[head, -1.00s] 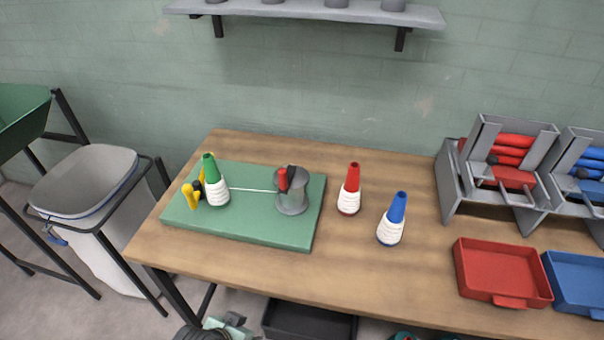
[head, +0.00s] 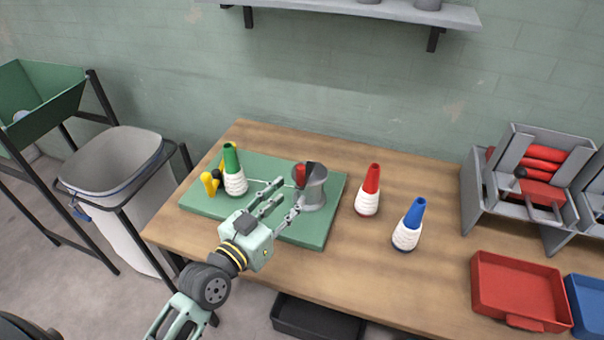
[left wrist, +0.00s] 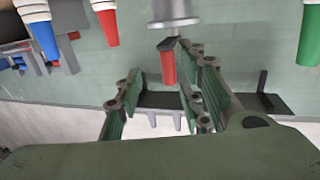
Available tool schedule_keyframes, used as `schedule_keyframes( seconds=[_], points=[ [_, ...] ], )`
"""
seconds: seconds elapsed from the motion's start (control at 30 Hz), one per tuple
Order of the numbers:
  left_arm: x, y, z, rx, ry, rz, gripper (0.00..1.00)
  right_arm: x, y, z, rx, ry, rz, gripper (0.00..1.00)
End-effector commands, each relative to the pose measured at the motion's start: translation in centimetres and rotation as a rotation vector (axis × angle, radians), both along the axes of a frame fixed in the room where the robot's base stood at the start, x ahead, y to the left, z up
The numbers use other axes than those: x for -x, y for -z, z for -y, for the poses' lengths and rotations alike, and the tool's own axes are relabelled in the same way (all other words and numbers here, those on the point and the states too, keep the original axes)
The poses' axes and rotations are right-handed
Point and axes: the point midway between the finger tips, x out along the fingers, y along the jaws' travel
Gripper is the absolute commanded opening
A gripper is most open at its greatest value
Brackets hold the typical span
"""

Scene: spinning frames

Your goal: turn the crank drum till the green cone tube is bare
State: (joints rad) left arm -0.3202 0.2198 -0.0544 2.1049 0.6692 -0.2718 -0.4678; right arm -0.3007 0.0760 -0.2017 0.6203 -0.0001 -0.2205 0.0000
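The green cone tube (head: 232,162) stands on the left of the green board (head: 262,170), with white yarn wound around its lower part. The grey crank drum (head: 313,188) stands on the board's right part, with a red crank handle (head: 300,175) on top. My left gripper (head: 281,193) is open and empty, its fingers spread in front of the drum. In the left wrist view the red handle (left wrist: 168,66) shows beyond the open fingers, and the green tube (left wrist: 309,35) is at the right edge. I do not see my right gripper.
A red cone tube (head: 370,188) and a blue one (head: 411,222), both wound in white, stand right of the board. Yellow clamp handles (head: 209,184) are beside the green tube. Grey racks (head: 476,185) and a red tray (head: 512,290) are at right. A shelf (head: 370,9) hangs above.

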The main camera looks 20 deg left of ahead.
Motion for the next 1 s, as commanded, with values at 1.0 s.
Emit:
schedule_keyframes(
  seconds=[1.0],
  points=[
    [-8.1,-1.0,1.2,0.015,-0.025,0.048,0.36,0.0,-1.7,0.5,0.006,0.001,0.001,0.00]
  ],
)
